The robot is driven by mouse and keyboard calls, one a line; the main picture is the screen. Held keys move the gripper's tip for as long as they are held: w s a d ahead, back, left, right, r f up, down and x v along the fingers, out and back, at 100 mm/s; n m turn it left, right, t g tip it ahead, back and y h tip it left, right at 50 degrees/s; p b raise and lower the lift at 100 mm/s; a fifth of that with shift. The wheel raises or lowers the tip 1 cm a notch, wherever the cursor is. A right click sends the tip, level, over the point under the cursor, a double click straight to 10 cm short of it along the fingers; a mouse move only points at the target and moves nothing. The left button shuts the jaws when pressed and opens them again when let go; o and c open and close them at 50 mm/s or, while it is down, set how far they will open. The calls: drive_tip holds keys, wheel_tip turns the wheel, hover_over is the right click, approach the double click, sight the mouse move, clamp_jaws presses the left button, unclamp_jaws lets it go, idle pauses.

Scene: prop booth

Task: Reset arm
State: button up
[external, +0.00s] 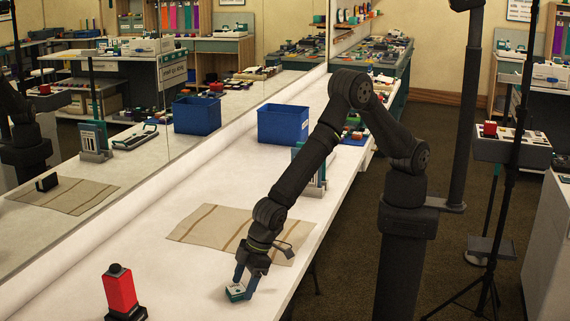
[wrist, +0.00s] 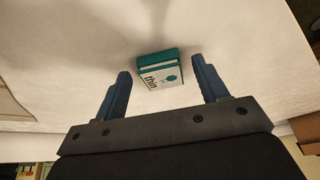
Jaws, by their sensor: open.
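My gripper (external: 246,282) is low over the white table, near its front right edge. In the wrist view my gripper (wrist: 163,85) is open, with its two blue fingers apart. A small white and teal box (external: 236,292) rests on the table at the fingertips. The box (wrist: 160,72) also shows in the wrist view between and just beyond the fingertips, with a gap on each side. Its printed face reads "thin". The fingers do not appear to grip it.
A red and black object (external: 121,290) stands to the left on the table. A striped beige cloth (external: 215,236) lies behind my gripper. A blue bin (external: 283,125) and a teal and white upright item (external: 311,178) stand farther back. A mirror runs along the table's left side.

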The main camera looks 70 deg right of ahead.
drive_tip(key=v, duration=1.2)
drive_tip(key=x, duration=1.1)
drive_tip(key=shift+w+f, duration=0.1)
drive_tip(key=shift+f, duration=0.25)
drive_tip(key=shift+w+a, duration=0.1)
drive_tip(key=shift+a, duration=0.15)
wheel_tip(320, 180, up, 4)
drive_tip(key=shift+d+f, duration=0.1)
drive_tip(key=w+d+r, duration=0.5)
drive_tip(key=d+r, duration=0.2)
drive_tip(key=d, duration=0.3)
drive_tip(key=w+d+m+h, duration=0.1)
drive_tip(key=w+d+m, duration=0.2)
drive_tip(key=w+d, duration=0.8)
drive_tip(key=w+d+m+h, duration=0.1)
drive_tip(key=w+d, duration=0.3)
drive_tip(key=d, duration=0.8)
drive_tip(key=w+d+m+h, duration=0.1)
drive_tip(key=w+d+m, duration=0.3)
drive_tip(key=d, duration=0.8)
drive_tip(key=w+d+m+t, duration=0.1)
drive_tip(key=w+d, duration=0.5)
drive_tip(key=d, duration=0.7)
drive_tip(key=shift+m+h, duration=0.4)
drive_tip(key=shift+m, duration=0.5)
